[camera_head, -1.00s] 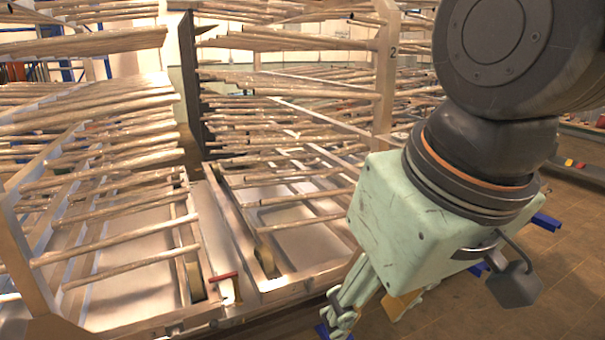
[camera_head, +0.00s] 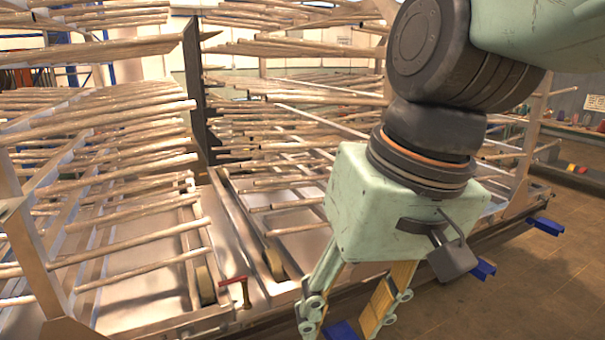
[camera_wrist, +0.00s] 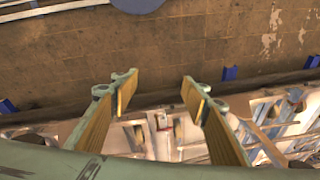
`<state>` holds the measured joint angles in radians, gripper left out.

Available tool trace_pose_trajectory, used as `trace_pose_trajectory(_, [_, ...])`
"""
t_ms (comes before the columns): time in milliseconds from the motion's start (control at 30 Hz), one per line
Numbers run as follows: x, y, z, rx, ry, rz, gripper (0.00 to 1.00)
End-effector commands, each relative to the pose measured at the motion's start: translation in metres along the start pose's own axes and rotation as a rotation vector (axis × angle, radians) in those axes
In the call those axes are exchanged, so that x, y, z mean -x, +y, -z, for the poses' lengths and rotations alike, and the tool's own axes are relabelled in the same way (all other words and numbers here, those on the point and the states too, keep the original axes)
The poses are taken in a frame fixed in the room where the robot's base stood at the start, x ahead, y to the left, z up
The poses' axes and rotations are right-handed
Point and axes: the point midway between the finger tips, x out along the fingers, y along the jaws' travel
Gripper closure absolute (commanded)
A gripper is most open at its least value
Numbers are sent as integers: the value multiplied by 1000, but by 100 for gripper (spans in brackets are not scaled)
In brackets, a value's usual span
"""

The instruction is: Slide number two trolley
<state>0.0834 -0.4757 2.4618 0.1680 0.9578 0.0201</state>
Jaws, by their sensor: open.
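The rack trolley in the middle (camera_head: 290,229) has a metal base frame and stacked rows of pale horizontal tubes. The number 2 on its post showed earlier; my arm now covers that spot. A second tube trolley (camera_head: 118,245) stands close on its left. My gripper (camera_head: 347,312) is open and empty, pointing down in front of the middle trolley's right part. In the wrist view, my gripper's two yellow-padded fingers (camera_wrist: 155,92) are spread wide with nothing between them, and trolley frame parts show below and beyond them.
A red-handled lever (camera_head: 234,281) stands at the front between the two trolleys. Blue blocks (camera_head: 546,226) line the floor edge along the platform. The tiled floor (camera_head: 520,285) on the right is clear. A dark upright panel (camera_head: 193,85) stands between the racks.

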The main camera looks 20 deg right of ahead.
Motion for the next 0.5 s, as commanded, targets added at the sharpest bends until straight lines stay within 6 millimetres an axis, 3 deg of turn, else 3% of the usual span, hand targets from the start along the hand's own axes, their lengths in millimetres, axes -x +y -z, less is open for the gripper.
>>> trace_pose_trajectory(500, [-13, -35, 37, -300, -173, 163, 58])
